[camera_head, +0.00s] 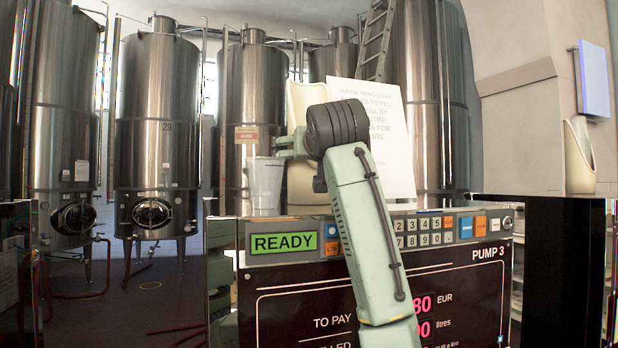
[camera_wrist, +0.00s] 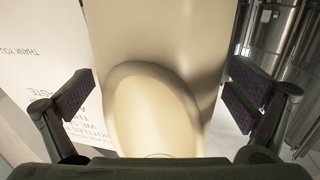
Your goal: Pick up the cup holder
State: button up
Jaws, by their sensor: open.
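The cup holder (camera_head: 301,186), a tall cream scoop-shaped piece with a rounded opening, stands upright on top of the pump, partly hidden behind my arm. In the wrist view the cup holder (camera_wrist: 150,110) fills the middle. My gripper (camera_wrist: 160,102) is open, with one dark-padded finger to each side of the holder and visible gaps between. In the head view my gripper (camera_head: 288,146) is at the holder's left side, mostly hidden by my wrist.
A grey cup (camera_head: 265,185) stands on the pump left of the holder. A white printed notice (camera_head: 398,150) stands behind it at right. The pump's panel (camera_head: 470,227) lies below. A similar cream holder (camera_head: 578,158) is at far right. Steel tanks (camera_head: 155,110) stand behind.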

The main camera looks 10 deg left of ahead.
jog(key=shift+c, duration=0.5)
jog(key=c, duration=1.9)
